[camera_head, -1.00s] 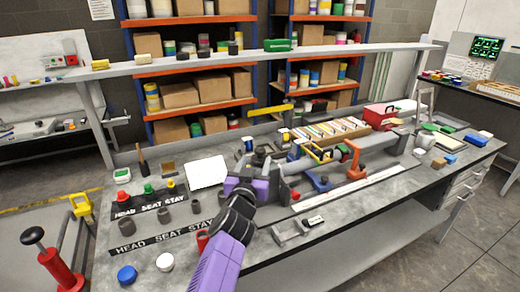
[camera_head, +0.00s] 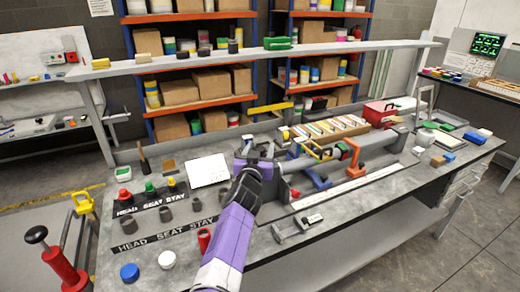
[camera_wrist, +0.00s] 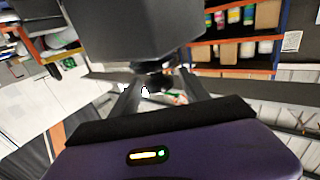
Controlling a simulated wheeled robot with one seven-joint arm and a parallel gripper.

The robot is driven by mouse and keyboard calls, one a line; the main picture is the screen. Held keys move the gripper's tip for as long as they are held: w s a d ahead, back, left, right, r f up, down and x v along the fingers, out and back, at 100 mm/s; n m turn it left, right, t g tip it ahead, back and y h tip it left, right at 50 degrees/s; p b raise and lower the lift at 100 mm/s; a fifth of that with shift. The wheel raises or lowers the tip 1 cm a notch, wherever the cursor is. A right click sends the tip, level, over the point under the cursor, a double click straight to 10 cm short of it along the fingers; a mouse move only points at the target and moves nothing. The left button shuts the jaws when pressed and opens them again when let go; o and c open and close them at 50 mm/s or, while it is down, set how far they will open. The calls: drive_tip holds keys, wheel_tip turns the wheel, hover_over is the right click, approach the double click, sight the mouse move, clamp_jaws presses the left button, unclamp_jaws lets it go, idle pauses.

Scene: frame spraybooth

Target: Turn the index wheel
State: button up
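My gripper (camera_head: 258,156) is at the left end of the long grey tube fixture (camera_head: 375,148) on the bench. The wrist view shows its two dark fingers (camera_wrist: 158,88) spread apart, with a gap between them. A dark rounded part (camera_wrist: 153,68) is at their tips; I cannot tell whether they touch it. A large dark block (camera_wrist: 140,30) fills the top of the wrist view, close to the camera. I cannot clearly make out the index wheel; my arm and hand cover the fixture's left end in the head view.
A white sheet (camera_head: 207,170) lies left of my gripper. A HEAD SEAT STAY strip (camera_head: 160,238) with grey cups (camera_head: 166,214) is at the front left. A blue clamp (camera_head: 318,178) and an orange clamp (camera_head: 351,157) stand along the fixture. A grey caliper-like tool (camera_head: 290,229) lies in front.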

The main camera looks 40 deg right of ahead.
clamp_jaws()
drive_tip(key=shift+s+n+t+y, duration=0.1)
drive_tip(key=shift+n+t+y, duration=0.3)
